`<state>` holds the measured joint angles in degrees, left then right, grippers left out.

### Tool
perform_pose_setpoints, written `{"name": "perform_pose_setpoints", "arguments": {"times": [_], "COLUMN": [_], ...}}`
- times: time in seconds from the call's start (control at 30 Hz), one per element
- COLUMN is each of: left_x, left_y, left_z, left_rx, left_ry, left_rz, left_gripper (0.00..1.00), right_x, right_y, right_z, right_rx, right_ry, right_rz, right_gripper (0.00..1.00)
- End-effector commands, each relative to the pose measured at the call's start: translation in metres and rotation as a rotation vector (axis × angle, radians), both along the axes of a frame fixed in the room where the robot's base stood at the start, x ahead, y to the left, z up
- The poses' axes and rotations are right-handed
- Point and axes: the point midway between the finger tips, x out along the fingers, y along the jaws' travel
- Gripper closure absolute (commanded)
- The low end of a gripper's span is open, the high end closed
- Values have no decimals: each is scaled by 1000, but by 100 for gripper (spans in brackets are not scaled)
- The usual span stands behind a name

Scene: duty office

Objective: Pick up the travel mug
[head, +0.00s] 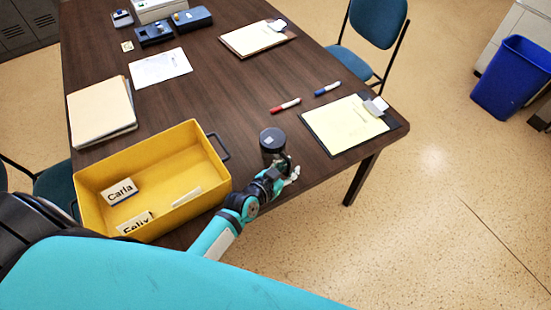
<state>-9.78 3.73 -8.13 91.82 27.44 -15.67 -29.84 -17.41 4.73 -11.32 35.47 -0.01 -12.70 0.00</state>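The travel mug (271,140) is a dark upright cylinder with a dark round lid. It is near the table's front edge, just right of the yellow bin. My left gripper (284,172) is at the mug's near side, low down, and covers its lower part. Pale fingertips show at the mug's lower right. Whether the fingers touch or close on the mug cannot be made out. My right gripper is not in view.
The yellow bin (84,203) holds name cards and stands left of the mug. A clipboard (394,121) with yellow paper lies to the right. A red marker (285,105) and a blue marker (328,88) lie behind. The table's (225,90) middle is clear.

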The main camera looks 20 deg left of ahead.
Motion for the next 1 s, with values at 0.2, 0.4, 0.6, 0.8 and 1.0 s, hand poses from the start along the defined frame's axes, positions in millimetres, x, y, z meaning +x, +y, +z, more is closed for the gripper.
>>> {"name": "perform_pose_setpoints", "arguments": {"times": [0.2, 0.4, 0.6, 0.8, 1.0], "left_x": [0, -1, -1, 0, 1], "left_y": [0, 0, 0, 0, 0], "left_z": [0, 0, 0, 1, 5], "left_rx": [0, 0, -1, -1, -1], "left_ry": [0, 0, 1, -1, 0], "left_rz": [0, 0, 0, 0, -1], "left_gripper": [92, 100, 100, 100, 100], "right_x": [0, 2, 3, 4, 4], "right_y": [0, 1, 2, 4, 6], "right_z": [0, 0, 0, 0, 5], "right_rx": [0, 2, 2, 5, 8], "right_ry": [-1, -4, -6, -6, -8], "right_rz": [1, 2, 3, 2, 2], "right_gripper": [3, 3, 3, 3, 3]}}
